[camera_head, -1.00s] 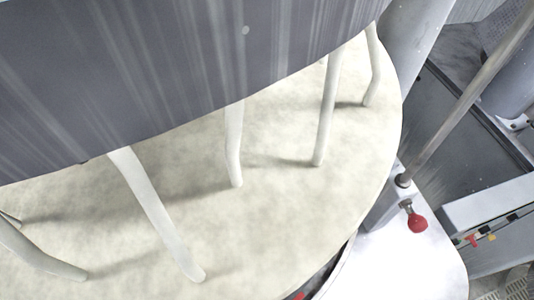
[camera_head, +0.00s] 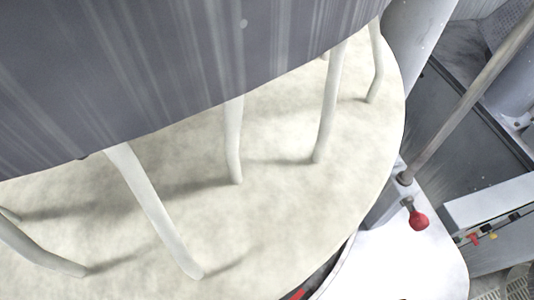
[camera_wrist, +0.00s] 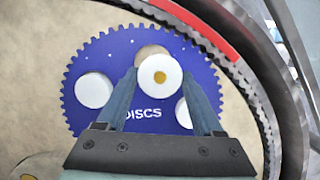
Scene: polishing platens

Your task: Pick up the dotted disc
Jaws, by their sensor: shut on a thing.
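The dotted disc (camera_wrist: 160,76), white with a small yellow-brown dot in its middle, is between my fingertips in the wrist view. My gripper (camera_wrist: 159,82) is shut on it by its two sides. Behind it is a blue toothed carrier (camera_wrist: 122,50) with the letters "DISCS". A round opening (camera_wrist: 150,52) in the carrier shows partly behind the held disc. How high the disc is above the carrier is hard to tell. Neither my gripper nor the disc shows in the head view.
Plain white discs sit in the carrier at left (camera_wrist: 94,90) and right (camera_wrist: 183,112), the right one partly behind a finger. A toothed metal ring with a red strip (camera_wrist: 205,28) curves close on the right. In the head view, pale bent rods stand between the grey upper platen (camera_head: 180,70) and cream surface (camera_head: 290,210).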

